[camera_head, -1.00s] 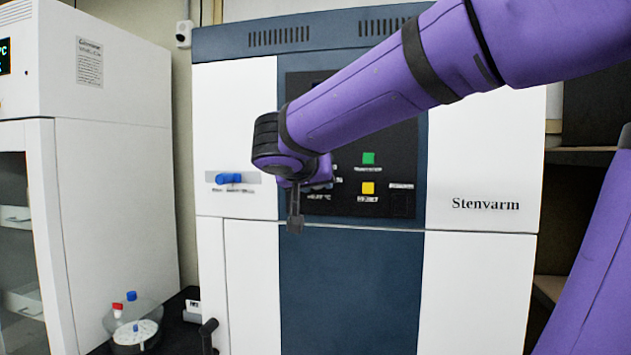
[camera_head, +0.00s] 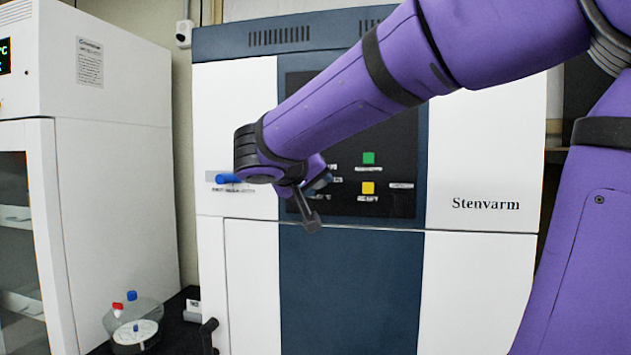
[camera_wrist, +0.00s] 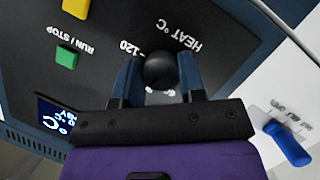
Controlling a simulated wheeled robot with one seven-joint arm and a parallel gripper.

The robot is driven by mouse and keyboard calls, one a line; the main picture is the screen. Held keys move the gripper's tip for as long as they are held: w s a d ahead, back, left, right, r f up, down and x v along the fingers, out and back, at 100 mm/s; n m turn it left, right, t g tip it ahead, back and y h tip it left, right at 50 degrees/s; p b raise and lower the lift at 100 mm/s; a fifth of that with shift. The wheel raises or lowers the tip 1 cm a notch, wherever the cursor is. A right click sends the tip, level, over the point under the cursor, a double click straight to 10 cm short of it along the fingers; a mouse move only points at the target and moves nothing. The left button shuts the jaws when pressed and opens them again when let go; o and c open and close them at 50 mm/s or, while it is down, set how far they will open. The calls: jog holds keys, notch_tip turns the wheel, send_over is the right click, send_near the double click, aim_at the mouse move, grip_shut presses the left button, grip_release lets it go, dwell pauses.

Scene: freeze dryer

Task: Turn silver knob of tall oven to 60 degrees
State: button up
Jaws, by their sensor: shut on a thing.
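The tall oven (camera_head: 485,150) is the white and dark blue cabinet marked Stenvarm, with a black control panel (camera_head: 395,145). In the wrist view the knob (camera_wrist: 160,71) looks dark and round, not silver. It sits on the panel by the "HEAT °C" lettering and a "120" mark. My gripper (camera_wrist: 159,66) has one blue-grey finger on each side of the knob and is shut on it. The knob's pointer cannot be made out. In the head view my wrist hides the knob and most of the fingers.
A green button (camera_head: 368,158) and a yellow button (camera_head: 367,188) are on the panel. A lit display (camera_wrist: 55,115) shows in the wrist view. A blue handle (camera_head: 228,178) is close to my wrist.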

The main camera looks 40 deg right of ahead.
jog(key=n+h, duration=0.1)
jog(key=n, duration=0.2)
jog(key=n+h, duration=0.2)
jog(key=n, duration=0.1)
jog(key=n+h, duration=0.1)
jog(key=n, duration=0.3)
jog(key=shift+f+g+h, duration=0.15)
jog(key=shift+g+h, duration=0.15)
dwell(0.4)
jog(key=o, duration=0.9)
jog(key=shift+a, duration=0.1)
jog(key=v, duration=1)
jog(key=shift+a+f, duration=0.1)
jog(key=shift+a, duration=0.25)
